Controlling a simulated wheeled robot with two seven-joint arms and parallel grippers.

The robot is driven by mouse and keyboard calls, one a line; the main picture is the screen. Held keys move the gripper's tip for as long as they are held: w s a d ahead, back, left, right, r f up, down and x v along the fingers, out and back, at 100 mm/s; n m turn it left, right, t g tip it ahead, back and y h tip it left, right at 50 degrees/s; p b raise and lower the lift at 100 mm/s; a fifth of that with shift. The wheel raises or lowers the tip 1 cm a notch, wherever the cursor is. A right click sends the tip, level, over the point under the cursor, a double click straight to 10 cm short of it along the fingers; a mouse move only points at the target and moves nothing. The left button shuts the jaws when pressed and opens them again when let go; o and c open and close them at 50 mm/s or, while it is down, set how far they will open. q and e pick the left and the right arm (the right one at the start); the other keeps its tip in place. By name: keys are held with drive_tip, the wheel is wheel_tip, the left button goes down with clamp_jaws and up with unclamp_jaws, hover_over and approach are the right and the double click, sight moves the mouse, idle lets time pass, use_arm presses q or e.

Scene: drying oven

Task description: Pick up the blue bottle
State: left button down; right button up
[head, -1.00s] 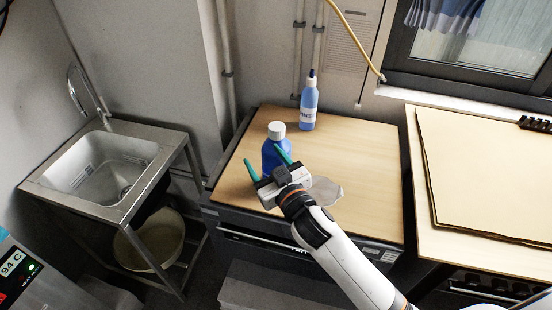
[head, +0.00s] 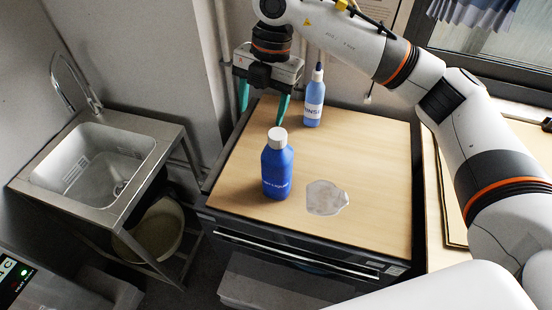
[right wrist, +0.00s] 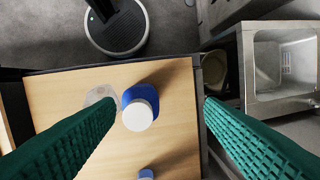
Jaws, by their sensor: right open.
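The blue bottle (head: 277,170) with a white cap stands upright near the front left of the wooden top (head: 372,185). In the right wrist view the bottle (right wrist: 139,108) shows from above, between the green fingers and beyond their tips. My right gripper (head: 262,108) is open and empty, pointing down above and behind the bottle, apart from it. My left gripper is not in view.
A clear flat puddle or patch (head: 326,198) lies right of the blue bottle. A metal sink (head: 100,165) with a tap stands at the left, with a bucket (head: 158,228) beneath. A cream board (head: 448,190) lies to the right, partly behind my arm.

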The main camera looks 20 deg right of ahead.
drive_tip(key=w+d+r+m+h, duration=0.1)
drive_tip(key=d+r+h, duration=0.1)
drive_tip(key=d, duration=0.2)
drive_tip(key=p, duration=0.3)
hover_over(277, 134)
drive_tip(key=f, duration=0.6)
drive_tip(key=shift+w+d+f, duration=0.1)
drive_tip(key=shift+w+d, duration=0.1)
drive_tip(key=shift+d, duration=0.1)
drive_tip(key=f+p, duration=0.2)
drive_tip(key=f, duration=0.2)
drive_tip(key=shift+s+a+f+p, duration=0.25)
drive_tip(key=shift+f+p, duration=0.1)
drive_tip(key=shift+p, duration=0.05)
drive_tip(key=shift+w+f, duration=0.1)
drive_tip(key=shift+f, duration=0.45)
drive_tip(key=shift+r, duration=0.1)
clamp_jaws()
